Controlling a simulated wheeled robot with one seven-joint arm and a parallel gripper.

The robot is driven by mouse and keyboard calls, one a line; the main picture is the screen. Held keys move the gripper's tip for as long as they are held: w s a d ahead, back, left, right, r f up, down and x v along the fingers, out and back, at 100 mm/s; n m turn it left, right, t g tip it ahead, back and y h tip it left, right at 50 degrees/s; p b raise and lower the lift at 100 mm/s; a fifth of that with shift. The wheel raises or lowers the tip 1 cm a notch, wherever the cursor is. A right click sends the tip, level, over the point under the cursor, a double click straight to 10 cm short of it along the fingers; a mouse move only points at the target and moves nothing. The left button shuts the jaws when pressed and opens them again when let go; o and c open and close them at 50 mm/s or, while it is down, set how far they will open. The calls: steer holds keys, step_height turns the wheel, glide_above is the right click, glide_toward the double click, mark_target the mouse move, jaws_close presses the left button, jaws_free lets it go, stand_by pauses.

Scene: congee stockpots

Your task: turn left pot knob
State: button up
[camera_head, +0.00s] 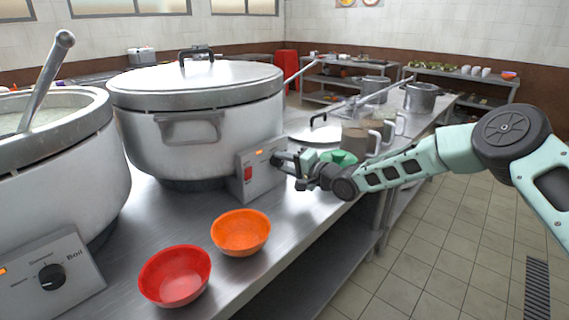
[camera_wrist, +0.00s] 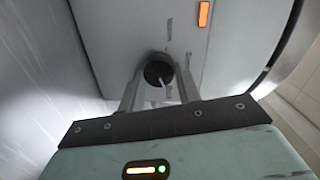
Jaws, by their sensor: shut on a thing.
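Two large steel stockpots stand on the counter. The left, open pot (camera_head: 50,170) has a control box with a black knob (camera_head: 51,277) at lower left; labels, one reading "Boil", surround it. The lidded pot (camera_head: 215,120) to its right has its own control box (camera_head: 247,183) with a red switch and an orange light. My gripper (camera_head: 281,159) is at this second box, not at the left pot's knob. In the wrist view, my gripper's two fingers (camera_wrist: 160,84) are shut on a dark round knob (camera_wrist: 158,70) with a pale pointer line. In the head view the gripper covers this knob.
An orange bowl (camera_head: 240,232) and a red bowl (camera_head: 175,276) sit on the counter's front part.

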steer(key=shift+f+m, duration=0.1)
steer(key=shift+m, duration=0.2)
steer(key=o, duration=1)
steer(key=v, duration=1.7)
steer(key=shift+s+d+b, duration=0.1)
steer(key=shift+d+b, duration=0.1)
steer(key=shift+b, duration=0.2)
